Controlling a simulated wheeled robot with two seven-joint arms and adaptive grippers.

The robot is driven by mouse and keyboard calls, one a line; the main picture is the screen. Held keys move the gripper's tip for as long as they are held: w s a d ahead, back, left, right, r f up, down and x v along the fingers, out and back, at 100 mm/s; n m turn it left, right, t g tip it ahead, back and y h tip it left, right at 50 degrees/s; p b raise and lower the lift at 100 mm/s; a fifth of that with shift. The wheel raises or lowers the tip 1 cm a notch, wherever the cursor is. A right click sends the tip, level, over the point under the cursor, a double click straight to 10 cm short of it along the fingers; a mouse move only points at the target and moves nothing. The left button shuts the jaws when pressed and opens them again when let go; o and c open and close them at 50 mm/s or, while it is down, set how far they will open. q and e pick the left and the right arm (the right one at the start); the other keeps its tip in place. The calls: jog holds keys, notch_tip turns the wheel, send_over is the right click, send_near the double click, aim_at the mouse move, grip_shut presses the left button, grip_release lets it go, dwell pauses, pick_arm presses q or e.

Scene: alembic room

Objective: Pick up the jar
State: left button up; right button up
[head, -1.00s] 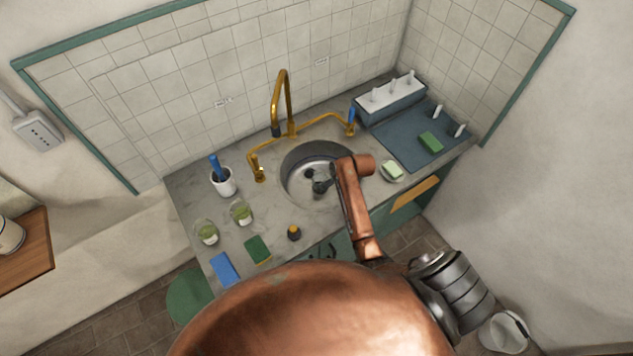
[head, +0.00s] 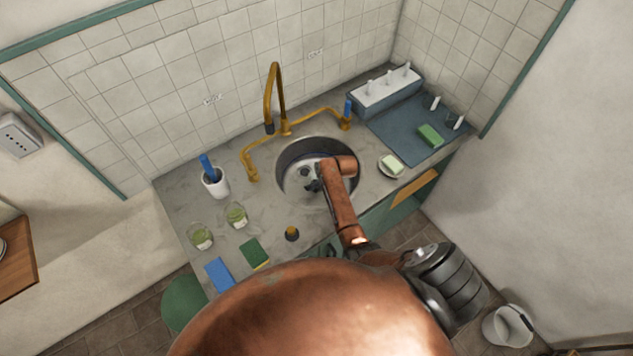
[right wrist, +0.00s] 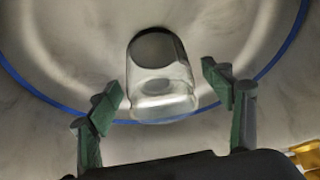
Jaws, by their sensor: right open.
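A clear glass jar (right wrist: 160,85) shows in the right wrist view, in front of a pale, curved surface with a blue ring. A dark oval shows at its rounded end. My right gripper (right wrist: 166,92) is open, with one green finger on each side of the jar and visible gaps between. In the head view my right gripper (head: 312,184) is over the round metal sink (head: 287,167), partly hidden by my copper forearm. I cannot make out the clear jar there. My left gripper is not in view.
Two glass jars with green contents (head: 236,216) (head: 201,237) stand on the counter's left. A white cup with a blue brush (head: 216,182), sponges (head: 254,252), a soap dish (head: 391,166) and a brass tap (head: 270,100) surround the sink.

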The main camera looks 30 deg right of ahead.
jog(key=shift+w+f, duration=0.15)
jog(key=shift+f, duration=0.15)
jog(key=c, duration=1.7)
jog(key=shift+r, duration=0.15)
notch_tip(320, 180, up, 10)
dwell(0.6)
